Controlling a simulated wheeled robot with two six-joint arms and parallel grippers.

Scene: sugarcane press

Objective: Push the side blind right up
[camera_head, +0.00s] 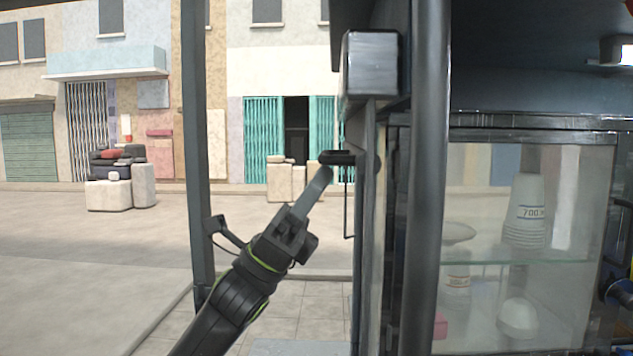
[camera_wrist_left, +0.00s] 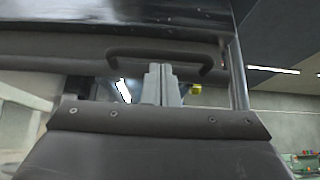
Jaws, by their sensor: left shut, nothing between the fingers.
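The side blind shows in the left wrist view as a dark horizontal bar (camera_wrist_left: 60,46) with a dark U-shaped handle (camera_wrist_left: 130,52) on it. In the head view the handle (camera_head: 338,157) juts out to the left of the stall's side. My left gripper (camera_head: 322,178) is shut and empty, pointing up, with its fingertips just under the handle. The grey fingers (camera_wrist_left: 160,72) also show in the left wrist view below the handle's bar. I cannot tell whether they touch it. My right gripper is not in view.
A dark post (camera_head: 428,180) stands right of the handle, and a thinner post (camera_head: 196,150) stands left of my arm. A glass cabinet (camera_head: 530,262) with stacked cups (camera_head: 525,212) is at right. Open paving lies on the left.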

